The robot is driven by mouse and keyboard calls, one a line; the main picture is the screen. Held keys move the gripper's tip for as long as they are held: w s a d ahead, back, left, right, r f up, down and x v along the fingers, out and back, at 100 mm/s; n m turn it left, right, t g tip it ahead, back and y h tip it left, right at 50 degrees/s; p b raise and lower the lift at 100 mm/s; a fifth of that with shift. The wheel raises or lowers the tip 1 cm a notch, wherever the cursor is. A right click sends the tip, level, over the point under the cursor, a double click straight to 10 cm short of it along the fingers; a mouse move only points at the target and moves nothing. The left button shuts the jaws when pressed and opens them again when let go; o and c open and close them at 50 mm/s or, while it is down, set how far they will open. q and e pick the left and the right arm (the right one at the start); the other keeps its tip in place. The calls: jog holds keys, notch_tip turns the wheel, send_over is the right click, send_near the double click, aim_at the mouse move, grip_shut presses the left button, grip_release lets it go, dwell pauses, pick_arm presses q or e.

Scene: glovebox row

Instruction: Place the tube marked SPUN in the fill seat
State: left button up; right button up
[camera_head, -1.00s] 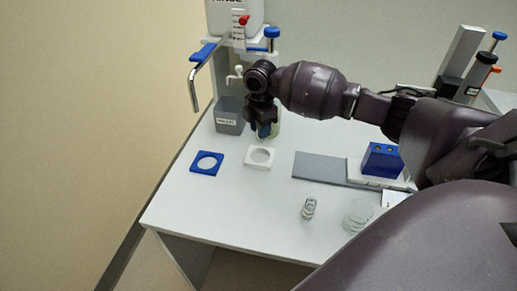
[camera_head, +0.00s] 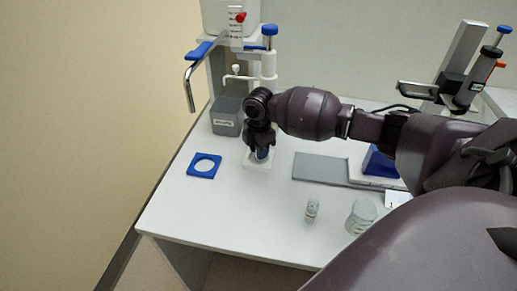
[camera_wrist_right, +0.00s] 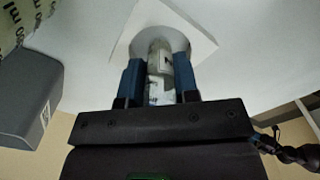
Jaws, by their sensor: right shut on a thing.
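My right gripper (camera_head: 259,151) is over the white square seat (camera_head: 248,165) with the round hole, and mostly covers it. In the right wrist view the blue fingers of this gripper (camera_wrist_right: 160,72) are shut on a clear tube (camera_wrist_right: 160,85) with a pale label. I cannot read the label. The tube's far end lines up with the round hole of the white seat (camera_wrist_right: 190,20). I cannot tell whether it is inside the hole or just above it. A blue square seat (camera_head: 193,171) with a round hole lies to the left, empty. My left gripper is not in view.
A grey bin (camera_head: 226,122) and a white stand with a blue-topped column (camera_head: 269,60) are behind the gripper. A grey mat (camera_head: 318,168), a blue block (camera_head: 378,162), a small clear vial (camera_head: 312,211) and stacked clear discs (camera_head: 361,217) lie to the right. The front left bench is clear.

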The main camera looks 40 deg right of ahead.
jog(key=shift+f, duration=0.1)
jog(key=o, duration=1)
notch_tip(320, 180, up, 12)
jog(key=p, duration=0.2)
jog(key=shift+p, duration=0.35)
